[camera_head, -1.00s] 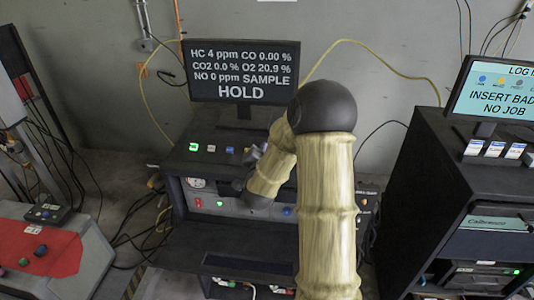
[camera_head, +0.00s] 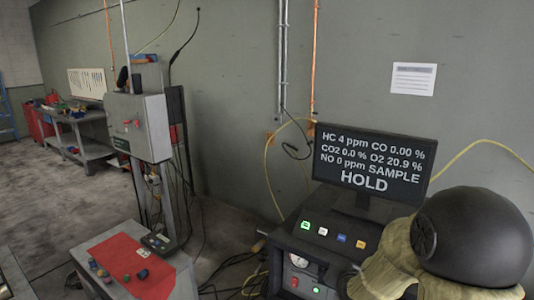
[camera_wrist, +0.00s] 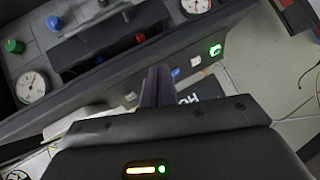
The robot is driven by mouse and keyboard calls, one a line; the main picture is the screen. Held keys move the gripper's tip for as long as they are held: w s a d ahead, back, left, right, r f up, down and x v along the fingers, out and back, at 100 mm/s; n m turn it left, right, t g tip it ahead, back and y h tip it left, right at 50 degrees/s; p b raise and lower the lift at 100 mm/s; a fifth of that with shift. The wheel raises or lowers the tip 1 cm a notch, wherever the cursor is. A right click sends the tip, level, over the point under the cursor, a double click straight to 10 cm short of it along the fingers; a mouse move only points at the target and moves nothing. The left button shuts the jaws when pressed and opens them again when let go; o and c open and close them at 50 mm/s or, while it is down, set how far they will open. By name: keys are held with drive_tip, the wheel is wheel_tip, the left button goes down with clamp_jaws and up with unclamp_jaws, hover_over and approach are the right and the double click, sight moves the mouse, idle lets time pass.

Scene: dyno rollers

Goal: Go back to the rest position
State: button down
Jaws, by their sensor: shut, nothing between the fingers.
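My gripper (camera_wrist: 158,85) shows in the wrist view with its fingers together and nothing between them. It points at the dark gas analyser cabinet (camera_wrist: 100,75), close to its lit buttons; I cannot tell the exact gap. In the head view my arm's dark rounded joint and tan sleeve fill the lower right, and my gripper is hidden there. The analyser (camera_head: 325,240) stands below the monitor (camera_head: 375,160), which reads HOLD. Its green, white, blue and orange buttons show on top.
A red-topped bench (camera_head: 135,265) stands at the lower left, with a grey cabinet (camera_head: 140,125) behind it. A far workbench (camera_head: 85,130) is at the left. Cables hang along the wall and lie near the analyser. Open floor (camera_head: 50,200) lies at the left.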

drive_tip(key=s+a+f+n+g, duration=0.1)
drive_tip(key=s+a+n+g, duration=0.1)
drive_tip(key=s, duration=0.7)
drive_tip(key=s+a+f+n+g+y, duration=0.1)
drive_tip(key=s+a+n+g, duration=0.2)
drive_tip(key=s+g, duration=0.3)
drive_tip(key=s+n, duration=0.1)
drive_tip(key=s, duration=0.3)
drive_tip(key=shift+s+y, duration=0.3)
drive_tip(key=shift+f, duration=0.1)
